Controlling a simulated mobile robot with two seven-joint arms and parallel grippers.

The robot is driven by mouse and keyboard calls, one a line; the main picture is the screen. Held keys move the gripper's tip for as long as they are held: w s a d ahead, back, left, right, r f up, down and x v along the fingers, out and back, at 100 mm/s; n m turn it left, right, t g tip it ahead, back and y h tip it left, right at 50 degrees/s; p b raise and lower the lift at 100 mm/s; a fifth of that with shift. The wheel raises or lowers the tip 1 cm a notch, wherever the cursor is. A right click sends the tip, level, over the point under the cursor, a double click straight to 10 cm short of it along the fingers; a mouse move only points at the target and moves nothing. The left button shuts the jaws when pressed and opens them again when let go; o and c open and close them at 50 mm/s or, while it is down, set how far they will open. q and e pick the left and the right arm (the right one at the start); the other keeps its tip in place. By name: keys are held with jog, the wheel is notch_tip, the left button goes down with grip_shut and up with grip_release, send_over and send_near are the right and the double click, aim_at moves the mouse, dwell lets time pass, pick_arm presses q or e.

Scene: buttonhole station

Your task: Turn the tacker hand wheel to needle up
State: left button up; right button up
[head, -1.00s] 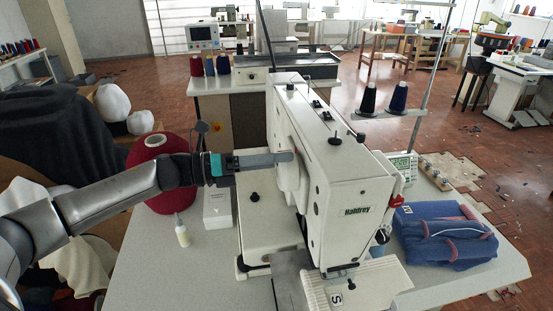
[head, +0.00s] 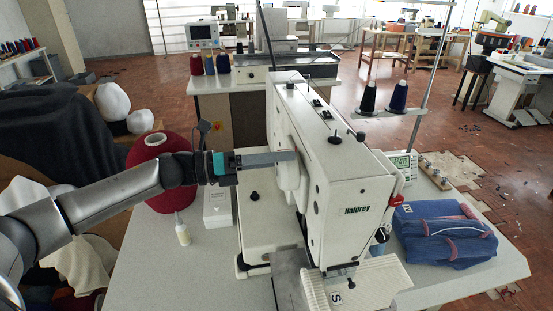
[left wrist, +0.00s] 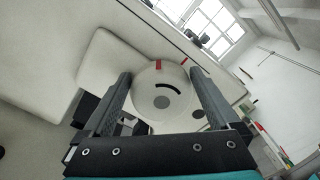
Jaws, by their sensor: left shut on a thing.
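The white tacker (head: 345,185), marked Haldrey, stands on the table. Its round white hand wheel (left wrist: 160,100) shows in the left wrist view, with a dark curved mark and a red mark at its upper rim. A second red mark sits on the tacker body, right of the wheel's mark, so the two are apart. In the head view the wheel (head: 289,178) is partly hidden. My left gripper (left wrist: 160,74) is shut on the wheel, one finger at each side; it comes in from the left in the head view (head: 294,160). The needle is not clearly seen.
A red thread cone (head: 172,195), a white box (head: 217,210) and a small bottle (head: 183,235) stand left of the tacker. Folded blue denim (head: 445,235) lies at the right. Two dark spools (head: 397,96) stand behind. The table's front left is clear.

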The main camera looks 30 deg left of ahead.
jog(key=shift+f, duration=0.15)
pick_arm(q)
jog(key=shift+s+f+m+b, duration=0.1)
jog(key=shift+s+m+b, duration=0.05)
jog(key=shift+m+b, duration=0.8)
jog(key=m+b, duration=0.1)
jog(key=b, duration=0.1)
jog(key=m+b, duration=0.2)
jog(key=b, duration=0.1)
jog(key=m+b, duration=0.2)
jog(key=shift+s+d+b, duration=0.4)
jog(key=shift+m+b, duration=0.5)
jog(key=shift+m, duration=0.05)
jog(key=shift+s+r, duration=0.1)
jog(key=shift+r, duration=0.1)
jog(key=shift+d, duration=0.1)
pick_arm(e)
notch_tip(320, 180, down, 11)
jog(key=w+d, duration=0.2)
jog(key=shift+w+r+t, duration=0.2)
jog(key=shift+w+t, duration=0.1)
jog(key=shift+w, duration=0.1)
